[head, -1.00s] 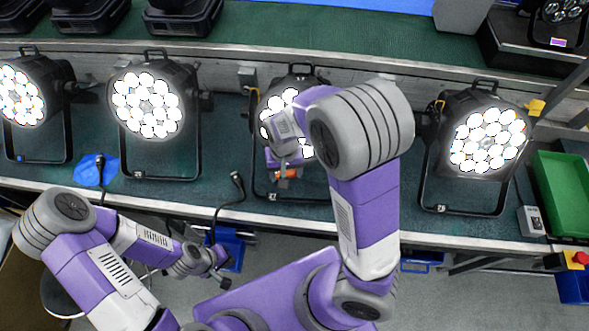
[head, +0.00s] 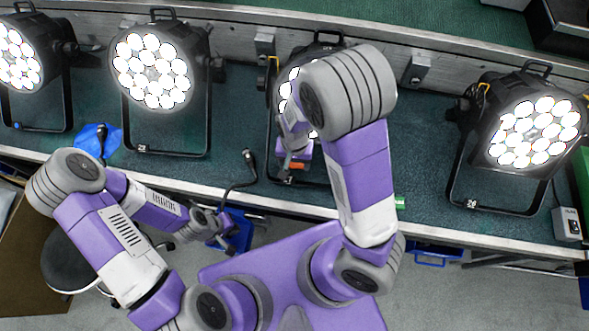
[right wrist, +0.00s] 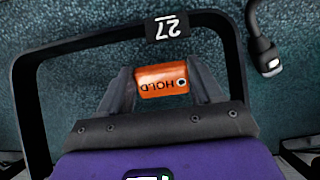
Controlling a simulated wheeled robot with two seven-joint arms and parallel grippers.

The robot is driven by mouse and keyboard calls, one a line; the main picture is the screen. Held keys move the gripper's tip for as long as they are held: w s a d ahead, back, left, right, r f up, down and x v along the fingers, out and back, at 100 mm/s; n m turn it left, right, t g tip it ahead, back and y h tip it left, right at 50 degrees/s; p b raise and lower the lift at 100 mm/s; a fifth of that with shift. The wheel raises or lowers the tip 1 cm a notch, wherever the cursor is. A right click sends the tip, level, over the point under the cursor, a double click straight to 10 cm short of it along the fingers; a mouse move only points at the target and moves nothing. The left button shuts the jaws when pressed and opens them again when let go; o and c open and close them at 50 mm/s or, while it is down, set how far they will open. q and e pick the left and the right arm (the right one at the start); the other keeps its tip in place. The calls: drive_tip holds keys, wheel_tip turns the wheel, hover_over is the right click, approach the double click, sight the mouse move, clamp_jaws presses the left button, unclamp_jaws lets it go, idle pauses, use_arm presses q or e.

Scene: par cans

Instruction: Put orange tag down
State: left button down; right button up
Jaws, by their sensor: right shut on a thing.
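The orange tag (right wrist: 162,80), marked HOLD, is between the two fingers of my right gripper (right wrist: 165,85), which is shut on it. In the right wrist view it is inside the black bracket (right wrist: 42,75) of a lamp labelled 27, over the dark green bench top. I cannot tell whether the tag touches the bench. In the head view a little of the tag (head: 296,165) shows below the third lamp (head: 284,92), which my right arm partly covers. My left gripper (head: 226,240) is in front of the bench edge, near a blue bin; its finger opening is unclear.
Lit lamps (head: 152,70) stand along the bench, one more at the right (head: 535,132). A black cable plug (head: 248,158) lies left of the third lamp. A blue cloth (head: 90,141) lies further left. A small green item (head: 399,202) is near the front edge. Bench between third and right lamps is mostly clear.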

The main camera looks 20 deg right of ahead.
sight(294, 165)
drive_tip(key=shift+f+b, duration=0.8)
drive_tip(key=shift+f, duration=1.15)
drive_tip(key=shift+f, duration=0.1)
drive_tip(key=o, duration=1)
wheel_tip(294, 165, up, 12)
drive_tip(key=p, duration=0.5)
